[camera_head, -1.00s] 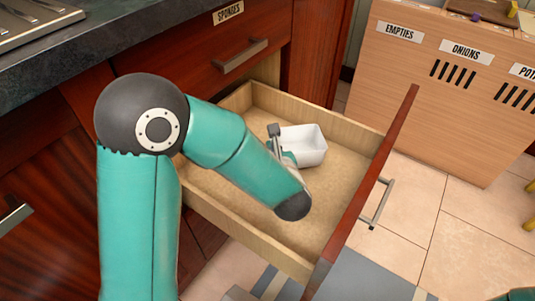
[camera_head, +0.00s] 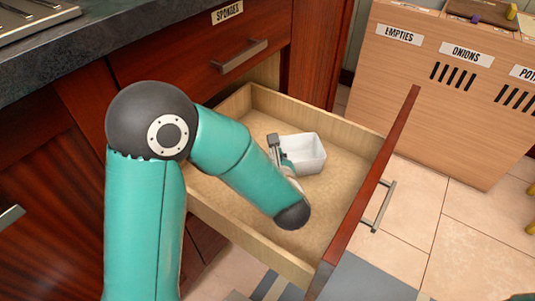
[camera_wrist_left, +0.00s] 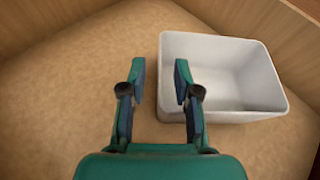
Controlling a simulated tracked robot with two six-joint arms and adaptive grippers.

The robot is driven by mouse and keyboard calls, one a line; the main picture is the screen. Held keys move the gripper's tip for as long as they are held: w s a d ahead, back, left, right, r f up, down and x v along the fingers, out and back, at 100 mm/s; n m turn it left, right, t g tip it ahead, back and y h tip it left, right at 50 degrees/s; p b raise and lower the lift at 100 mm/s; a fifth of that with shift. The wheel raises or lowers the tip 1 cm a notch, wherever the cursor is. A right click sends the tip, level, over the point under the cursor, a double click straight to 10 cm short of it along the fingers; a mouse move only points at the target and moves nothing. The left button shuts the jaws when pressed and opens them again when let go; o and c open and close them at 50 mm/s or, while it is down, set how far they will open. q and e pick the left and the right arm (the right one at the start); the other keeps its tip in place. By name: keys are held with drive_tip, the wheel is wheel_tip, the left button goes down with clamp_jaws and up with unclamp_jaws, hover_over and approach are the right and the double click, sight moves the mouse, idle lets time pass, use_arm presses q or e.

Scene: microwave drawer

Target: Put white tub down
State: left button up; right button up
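My left gripper (camera_head: 279,152) is at the tub's left side, partly hidden behind my forearm in the head view. In the left wrist view the fingers of the left gripper (camera_wrist_left: 160,78) are apart. One finger is outside the white tub (camera_wrist_left: 235,75) and the other overlaps its inside, with the tub's left wall between them. There is a gap between the outer finger and the wall. The tub looks empty. My right gripper is out of view.
The wooden drawer (camera_head: 345,130) is pulled out, with a red-brown front and a metal handle (camera_head: 380,205). Its floor around the tub is clear. A closed drawer marked SPONGES (camera_head: 240,55) is above. A labelled wooden bin unit (camera_head: 420,100) stands behind.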

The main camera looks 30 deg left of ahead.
use_arm(q)
drive_tip(key=shift+r, duration=0.1)
drive_tip(key=shift+d+r+p, duration=0.1)
drive_tip(key=shift+r+p, duration=0.05)
drive_tip(key=shift+p, duration=0.2)
drive_tip(key=p+v, duration=0.1)
drive_tip(key=v, duration=0.6)
drive_tip(key=shift+s, duration=0.15)
drive_tip(key=shift+d, duration=0.1)
